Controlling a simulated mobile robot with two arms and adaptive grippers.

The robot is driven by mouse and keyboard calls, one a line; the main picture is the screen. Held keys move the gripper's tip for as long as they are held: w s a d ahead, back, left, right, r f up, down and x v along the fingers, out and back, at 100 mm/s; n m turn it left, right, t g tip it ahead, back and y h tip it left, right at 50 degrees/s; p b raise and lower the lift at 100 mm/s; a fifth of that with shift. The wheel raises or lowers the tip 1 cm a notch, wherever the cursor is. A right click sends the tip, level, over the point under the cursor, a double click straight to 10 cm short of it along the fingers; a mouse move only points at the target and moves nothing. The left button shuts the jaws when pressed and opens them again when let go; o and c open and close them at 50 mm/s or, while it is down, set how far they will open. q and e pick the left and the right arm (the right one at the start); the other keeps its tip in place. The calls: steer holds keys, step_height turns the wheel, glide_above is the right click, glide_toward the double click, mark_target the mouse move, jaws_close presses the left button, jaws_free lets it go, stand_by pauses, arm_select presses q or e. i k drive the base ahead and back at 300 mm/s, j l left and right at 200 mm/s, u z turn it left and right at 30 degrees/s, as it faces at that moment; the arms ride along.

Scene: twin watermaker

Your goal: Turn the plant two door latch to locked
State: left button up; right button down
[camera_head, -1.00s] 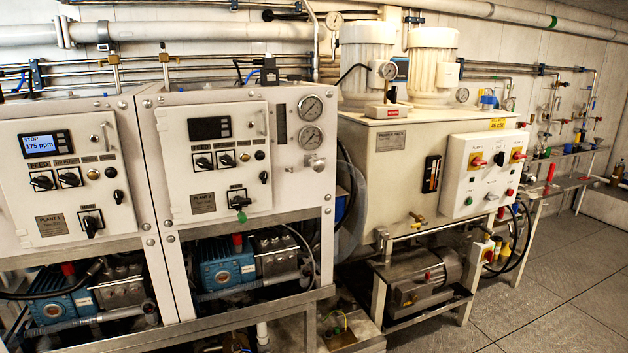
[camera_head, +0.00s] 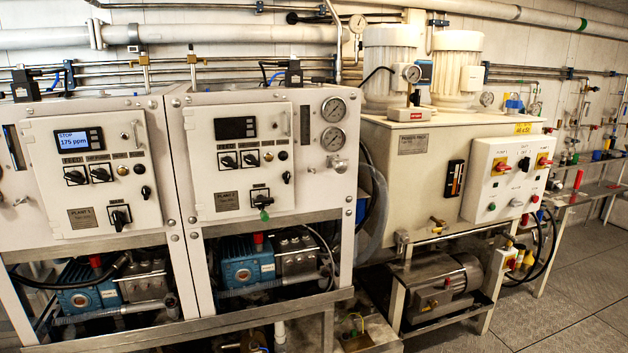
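The plant two cabinet door (camera_head: 230,207) is a white panel in the middle left of the head view and looks closed. A small metal fitting (camera_head: 274,126) sits higher up near a bar handle. The parts are too small to tell which is the latch or how it is turned. Neither of my grippers is in view.
The plant one door (camera_head: 85,215), with a lit display (camera_head: 79,140), is to the left. Two gauges (camera_head: 334,139) are right of the plant two door. A cream tank unit (camera_head: 405,170) with a control box (camera_head: 508,178) stands further right. Open grey floor (camera_head: 560,300) lies at the right.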

mark_target(285, 175)
steer(key=i+l+u, duration=0.2)
steer(key=u, duration=0.3)
steer(key=i+l+u, duration=0.15)
steer(key=l+u, duration=0.15)
steer(key=u, duration=0.2)
